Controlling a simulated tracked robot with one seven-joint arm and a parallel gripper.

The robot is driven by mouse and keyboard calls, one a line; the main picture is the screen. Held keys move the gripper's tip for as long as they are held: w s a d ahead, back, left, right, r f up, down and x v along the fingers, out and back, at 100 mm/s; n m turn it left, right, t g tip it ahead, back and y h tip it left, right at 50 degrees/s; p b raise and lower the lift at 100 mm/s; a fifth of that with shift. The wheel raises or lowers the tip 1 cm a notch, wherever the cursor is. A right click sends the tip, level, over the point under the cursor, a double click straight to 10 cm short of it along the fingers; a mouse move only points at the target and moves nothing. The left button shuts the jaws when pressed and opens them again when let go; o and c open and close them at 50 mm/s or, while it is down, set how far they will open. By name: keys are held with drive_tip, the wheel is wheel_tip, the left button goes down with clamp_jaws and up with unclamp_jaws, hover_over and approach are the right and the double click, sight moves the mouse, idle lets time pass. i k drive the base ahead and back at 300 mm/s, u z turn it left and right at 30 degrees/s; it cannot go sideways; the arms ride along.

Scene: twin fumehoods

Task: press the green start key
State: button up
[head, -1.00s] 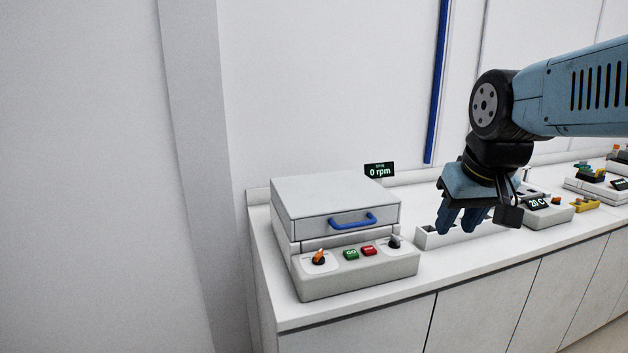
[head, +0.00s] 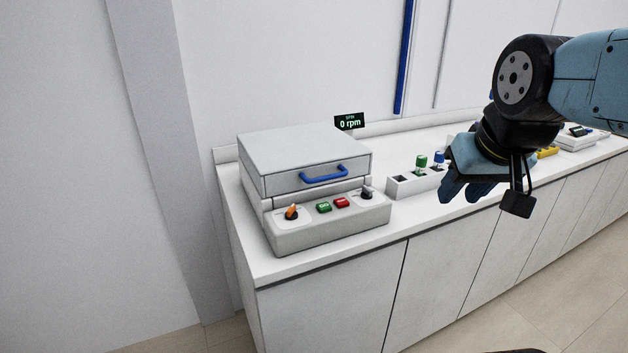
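The green start key (head: 324,207) is on the sloped front panel of a grey boxy machine (head: 300,238) at the left end of the counter. A red key (head: 342,202) sits just right of it. An orange-pointered knob (head: 291,212) is to its left and a dark knob (head: 366,193) is at the panel's right. The machine's lid with a blue handle (head: 324,173) is down. Its display (head: 349,122) reads 0 rpm. My gripper (head: 462,192) hangs to the right of the machine, apart from the keys, with blue fingers pointing down; the gap between them is unclear.
A white rack (head: 407,186) with green-capped (head: 421,162) and blue-capped (head: 439,158) items stands between the machine and my gripper. Yellow and grey equipment stands farther right. The counter front (head: 330,308) is cabinet doors; a wall column (head: 160,150) rises at left.

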sight(324, 207)
drive_tip(key=z, duration=0.6)
drive_tip(key=k, duration=1.1)
drive_tip(key=u, duration=0.9)
drive_tip(key=i, duration=1)
drive_tip(key=z, duration=0.5)
